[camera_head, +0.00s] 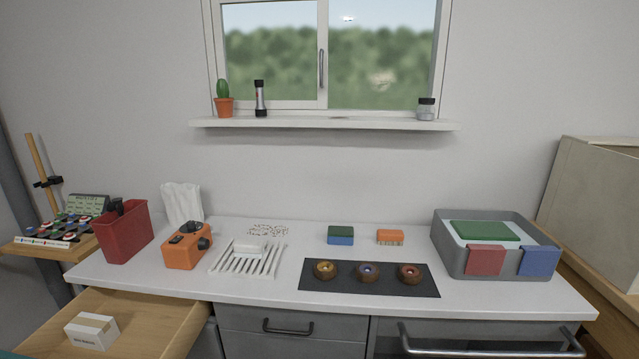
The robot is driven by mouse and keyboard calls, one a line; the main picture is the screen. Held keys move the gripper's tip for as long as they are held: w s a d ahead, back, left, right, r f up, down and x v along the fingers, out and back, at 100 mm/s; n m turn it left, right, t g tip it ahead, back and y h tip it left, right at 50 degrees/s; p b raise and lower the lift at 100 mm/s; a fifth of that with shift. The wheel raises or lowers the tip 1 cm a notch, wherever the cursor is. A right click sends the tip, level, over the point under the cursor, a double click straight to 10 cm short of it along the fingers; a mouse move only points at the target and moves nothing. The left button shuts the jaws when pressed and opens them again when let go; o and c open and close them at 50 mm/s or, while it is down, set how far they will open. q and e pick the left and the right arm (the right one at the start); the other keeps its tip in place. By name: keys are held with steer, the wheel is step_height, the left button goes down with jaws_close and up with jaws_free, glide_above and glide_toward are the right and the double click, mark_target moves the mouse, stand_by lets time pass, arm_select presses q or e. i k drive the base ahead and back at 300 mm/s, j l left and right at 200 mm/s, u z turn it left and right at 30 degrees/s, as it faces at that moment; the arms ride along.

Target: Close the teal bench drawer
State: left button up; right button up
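The bench drawer (150,333) is pulled out at the lower left, below the white bench top. Its inside is pale wood, and a small patch of teal, apparently its front, shows at the bottom left corner of the picture. Most of the front and any handle are cut off by the picture's edge. A small white box (92,330) lies inside the drawer. Neither of my grippers is in view.
The white bench top (240,290) holds a red bin (124,232), an orange device (187,247), a white rack, a dark mat (425,286) with three round pieces, and a grey tray (448,258). A shut grey drawer (330,328) and a bar handle (480,350) are below.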

mark_target(150, 326)
steer(key=u, duration=1.7)
